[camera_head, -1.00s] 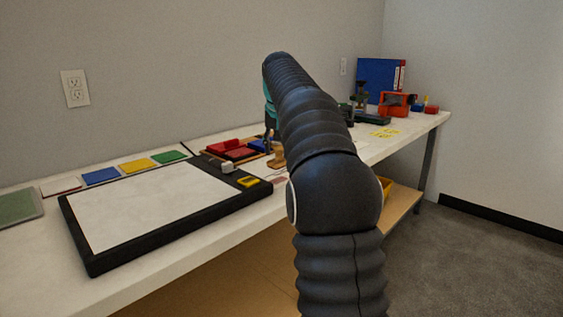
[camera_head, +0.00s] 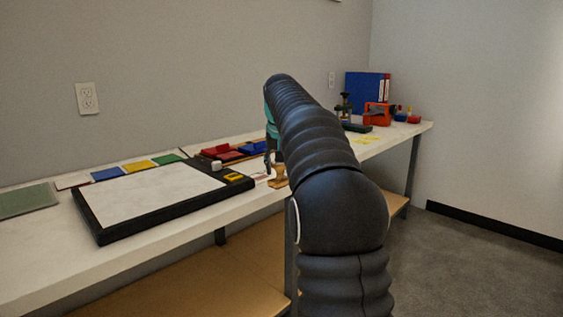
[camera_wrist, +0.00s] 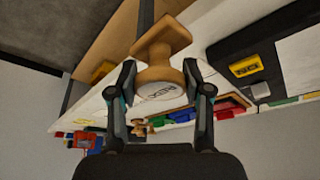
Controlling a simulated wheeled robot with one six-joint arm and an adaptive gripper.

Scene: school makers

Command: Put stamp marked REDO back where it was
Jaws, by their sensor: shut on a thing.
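A wooden stamp (camera_wrist: 160,72) with a white oval label is between the fingers of my gripper (camera_wrist: 160,80) in the wrist view. The lettering on the label is small and I cannot read it surely. My gripper is shut on the stamp. In the head view the wooden stamp (camera_head: 278,179) shows beside my dark arm, over the front part of the white table (camera_head: 140,254). My arm hides part of it, and I cannot tell whether it touches the table. A second, smaller-looking wooden stamp (camera_wrist: 138,129) shows beyond my left finger in the wrist view.
A black-framed board (camera_head: 150,198) lies on the table at left. Red pads (camera_head: 215,152) and a blue pad (camera_head: 253,148) sit behind the stamp. My arm hides the table's middle.

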